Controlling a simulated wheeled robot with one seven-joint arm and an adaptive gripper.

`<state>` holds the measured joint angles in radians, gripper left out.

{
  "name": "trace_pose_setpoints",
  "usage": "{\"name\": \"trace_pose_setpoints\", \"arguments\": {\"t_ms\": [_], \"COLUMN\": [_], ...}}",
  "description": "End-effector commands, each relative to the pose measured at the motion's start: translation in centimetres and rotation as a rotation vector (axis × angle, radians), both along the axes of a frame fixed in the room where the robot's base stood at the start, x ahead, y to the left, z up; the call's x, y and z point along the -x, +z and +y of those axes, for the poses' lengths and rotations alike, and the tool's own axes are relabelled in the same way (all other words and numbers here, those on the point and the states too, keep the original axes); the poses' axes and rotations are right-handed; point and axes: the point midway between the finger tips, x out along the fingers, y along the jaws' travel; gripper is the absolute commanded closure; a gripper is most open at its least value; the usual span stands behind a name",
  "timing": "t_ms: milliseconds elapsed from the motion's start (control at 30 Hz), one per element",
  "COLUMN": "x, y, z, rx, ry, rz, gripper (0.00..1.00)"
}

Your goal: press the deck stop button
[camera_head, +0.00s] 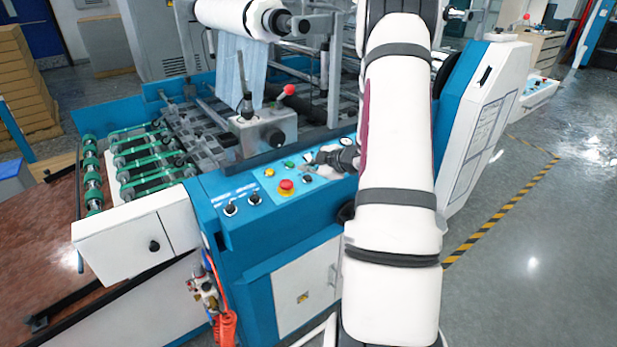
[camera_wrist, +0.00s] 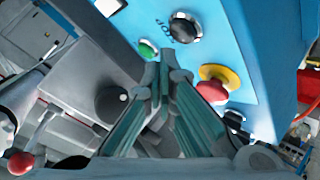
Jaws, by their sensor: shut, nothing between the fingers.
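The blue control panel (camera_head: 262,196) carries several buttons. A black round button (camera_wrist: 185,28) with a printed label beside it, too blurred to read surely, shows at the top of the wrist view; it is the dark spot (camera_head: 307,179) in the head view. A green button (camera_head: 289,164) sits near it, also in the wrist view (camera_wrist: 147,48). A red mushroom button on a yellow base (camera_head: 286,186) also shows in the wrist view (camera_wrist: 213,88). My gripper (camera_head: 308,158) is shut and empty, its fingertips (camera_wrist: 163,66) over the panel near the green button. Contact cannot be told.
A grey box with a black knob and red-tipped lever (camera_head: 267,133) stands just behind the panel, close to my gripper. A yellow button (camera_head: 269,172) and two dark switches (camera_head: 242,204) are on the panel's left. A white roll (camera_head: 235,14) hangs above. The right floor is clear.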

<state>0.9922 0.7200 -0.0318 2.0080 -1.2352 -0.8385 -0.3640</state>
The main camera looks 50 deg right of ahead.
Motion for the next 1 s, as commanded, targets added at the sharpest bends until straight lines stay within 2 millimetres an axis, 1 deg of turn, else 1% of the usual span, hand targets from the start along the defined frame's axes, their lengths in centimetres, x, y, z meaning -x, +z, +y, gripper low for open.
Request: {"name": "trace_pose_setpoints", "arguments": {"t_ms": [33, 100, 500, 600, 1000], "x": [0.3, 0.4, 1.1, 1.1, 1.0], "y": [0.6, 1.2, 4.2, 4.5, 4.4], "z": [0.0, 0.1, 0.2, 0.2, 0.2], "rx": [0.001, 0.000, 0.000, 0.000, 0.000], "ry": [0.001, 0.001, 0.000, 0.000, 0.000], "rz": [0.000, -0.001, 0.000, 0.000, 0.000], "gripper": [1.00, 1.00, 1.00, 1.00, 1.00]}}
